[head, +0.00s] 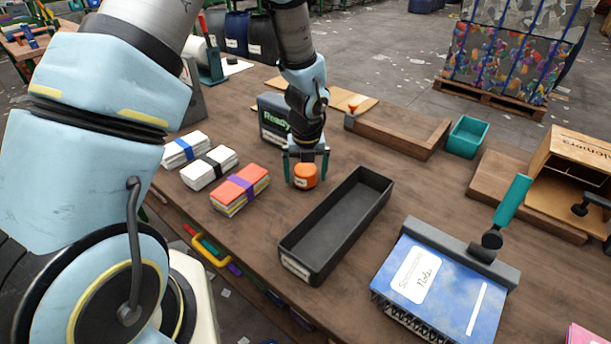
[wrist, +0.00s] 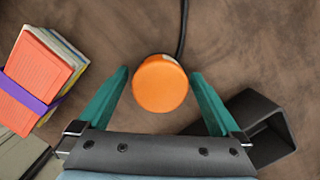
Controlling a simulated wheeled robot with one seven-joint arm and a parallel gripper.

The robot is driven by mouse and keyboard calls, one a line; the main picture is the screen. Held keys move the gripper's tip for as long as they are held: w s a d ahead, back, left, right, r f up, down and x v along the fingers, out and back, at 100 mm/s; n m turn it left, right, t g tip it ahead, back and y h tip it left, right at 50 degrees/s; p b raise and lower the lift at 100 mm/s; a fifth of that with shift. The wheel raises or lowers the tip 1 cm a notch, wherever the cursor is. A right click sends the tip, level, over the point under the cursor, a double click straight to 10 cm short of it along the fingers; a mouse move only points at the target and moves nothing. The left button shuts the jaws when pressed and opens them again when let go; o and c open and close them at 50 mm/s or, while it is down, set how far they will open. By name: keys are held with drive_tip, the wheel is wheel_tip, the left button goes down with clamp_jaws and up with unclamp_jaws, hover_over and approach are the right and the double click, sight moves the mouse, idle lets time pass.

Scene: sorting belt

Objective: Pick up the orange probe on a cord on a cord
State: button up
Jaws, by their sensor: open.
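The orange probe (head: 305,176) is a short round piece on the wooden table, between the orange card bundle and the black tray. In the wrist view the probe (wrist: 160,84) shows its round orange top, with a dark cord running up from it to the top edge. My gripper (head: 307,168) is open with its teal fingers over the probe. In the wrist view the fingers of my gripper (wrist: 160,84) stand to the left and right of the probe, with a gap on each side.
A bundle of orange cards (head: 240,187) lies left of the probe, with white bundles (head: 209,167) beyond. A long black tray (head: 335,225) stands close on the right. A dark box (head: 273,120) stands behind my gripper. A blue notebook (head: 432,285) lies at the front right.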

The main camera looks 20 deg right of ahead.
drive_tip(key=shift+c, duration=0.4)
drive_tip(key=c, duration=1.4)
drive_tip(key=shift+r, duration=0.1)
